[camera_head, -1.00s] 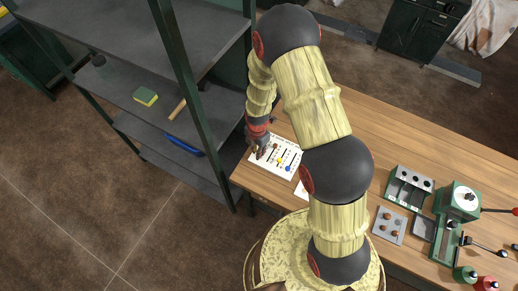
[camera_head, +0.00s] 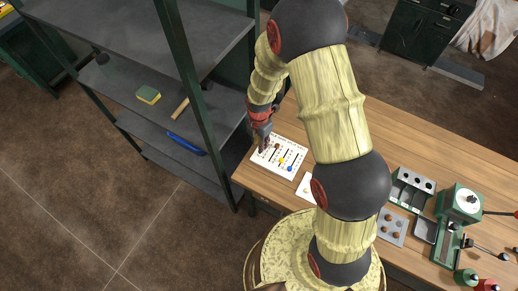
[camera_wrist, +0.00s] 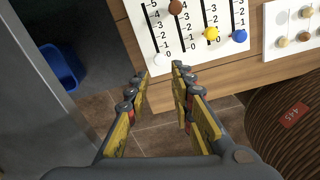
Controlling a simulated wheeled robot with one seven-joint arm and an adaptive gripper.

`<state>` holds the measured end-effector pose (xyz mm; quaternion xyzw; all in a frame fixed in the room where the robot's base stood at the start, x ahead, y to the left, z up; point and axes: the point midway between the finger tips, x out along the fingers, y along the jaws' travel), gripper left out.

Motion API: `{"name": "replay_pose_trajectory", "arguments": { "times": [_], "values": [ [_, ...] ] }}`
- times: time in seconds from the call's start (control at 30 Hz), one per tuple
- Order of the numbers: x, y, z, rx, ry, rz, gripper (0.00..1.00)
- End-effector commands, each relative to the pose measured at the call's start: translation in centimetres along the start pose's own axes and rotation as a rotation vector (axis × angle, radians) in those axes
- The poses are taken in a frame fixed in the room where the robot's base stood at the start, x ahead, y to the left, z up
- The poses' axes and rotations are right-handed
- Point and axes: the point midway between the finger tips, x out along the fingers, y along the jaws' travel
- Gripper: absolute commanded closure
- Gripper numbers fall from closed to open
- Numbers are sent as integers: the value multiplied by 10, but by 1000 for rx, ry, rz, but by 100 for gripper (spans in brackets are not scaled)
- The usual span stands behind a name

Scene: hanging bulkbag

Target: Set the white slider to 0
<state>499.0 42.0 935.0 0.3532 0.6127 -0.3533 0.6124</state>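The white slider board (camera_wrist: 190,55) carries several slots with number scales; it lies on the table's near-left corner in the head view (camera_head: 291,166). A pale round knob, seemingly the white slider (camera_wrist: 158,60), shows faintly at the lower end of the leftmost slot, near the 0 mark. The brown knob (camera_wrist: 176,7) sits high on its slot. The yellow knob (camera_wrist: 210,33) and blue knob (camera_wrist: 239,35) sit low. My gripper (camera_wrist: 160,78) is open and empty, its fingertips apart near the board's lower edge, below the white knob. In the head view my gripper (camera_head: 262,145) is over the board's left end.
A second white panel with round knobs (camera_wrist: 293,40) lies right of the board. The wooden table edge (camera_wrist: 220,80) runs below it. A shelf with a blue bin (camera_head: 186,144) and a sponge (camera_head: 148,95) stands left. Green devices (camera_head: 446,235) occupy the table's right side.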

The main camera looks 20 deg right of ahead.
Motion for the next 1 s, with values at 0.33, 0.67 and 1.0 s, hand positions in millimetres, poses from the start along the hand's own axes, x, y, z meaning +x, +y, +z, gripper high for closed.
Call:
{"name": "replay_pose_trajectory", "arguments": {
  "times": [0.33, 0.67, 1.0],
  "values": [
    [-45, 0, 0, 0, 0, 0, 76],
    [-48, 0, 0, 0, 1, -2, 76],
    [-48, 0, 0, 0, 1, -2, 76]
  ]
}}
